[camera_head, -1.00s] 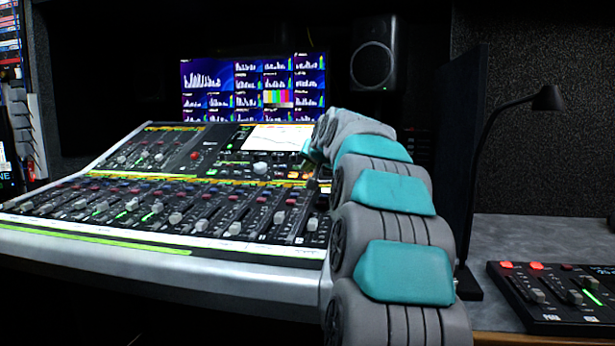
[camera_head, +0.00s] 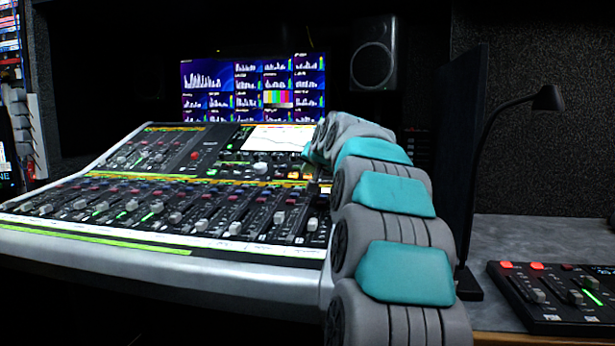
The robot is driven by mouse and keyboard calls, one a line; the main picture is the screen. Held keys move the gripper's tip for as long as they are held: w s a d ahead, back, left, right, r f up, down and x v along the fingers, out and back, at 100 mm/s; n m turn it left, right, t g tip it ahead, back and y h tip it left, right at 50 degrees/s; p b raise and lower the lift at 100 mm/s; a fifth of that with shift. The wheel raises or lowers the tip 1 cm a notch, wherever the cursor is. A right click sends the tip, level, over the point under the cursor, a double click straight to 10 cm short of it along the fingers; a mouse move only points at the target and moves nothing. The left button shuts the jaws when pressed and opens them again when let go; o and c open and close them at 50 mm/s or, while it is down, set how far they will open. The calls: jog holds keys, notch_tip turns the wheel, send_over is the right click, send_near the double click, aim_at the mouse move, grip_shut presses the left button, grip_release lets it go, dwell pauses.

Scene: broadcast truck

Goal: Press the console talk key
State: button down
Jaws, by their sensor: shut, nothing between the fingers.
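The mixing console (camera_head: 160,240) fills the left and middle, with a sloped bank of faders and knobs. A round red button (camera_head: 194,155) stands on its upper panel. A small lit whitish-orange key (camera_head: 324,190) shows at the console's right edge, beside my arm. I cannot read a label that marks either as the talk key. My arm reaches forward along the console's right side. My gripper (camera_head: 311,163), small and dark, is partly hidden by my arm and is over the upper right panel, above the lit key. It looks shut and empty; whether it touches the panel is unclear.
A monitor wall (camera_head: 253,88) and a speaker (camera_head: 373,55) stand behind the console. A dark upright panel (camera_head: 470,150) and a desk lamp (camera_head: 548,98) are right of my arm. A smaller control panel (camera_head: 560,297) lies on the grey desk at right.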

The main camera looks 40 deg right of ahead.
jog(key=shift+f, duration=0.15)
jog(key=shift+s+a+r+p, duration=0.1)
jog(key=shift+r+p, duration=0.15)
jog(key=shift+r, duration=0.2)
jog(key=shift+s+a+r+p, duration=0.1)
jog(key=shift+r+p, duration=0.1)
jog(key=shift+r, duration=0.25)
jog(key=r+p, duration=0.1)
jog(key=s+a+r, duration=0.1)
jog(key=r, duration=0.1)
jog(key=r+p, duration=0.1)
jog(key=r, duration=0.1)
jog(key=shift+s+a+r+p, duration=0.2)
jog(key=shift+s+a+p, duration=0.1)
jog(key=shift+a+p, duration=0.1)
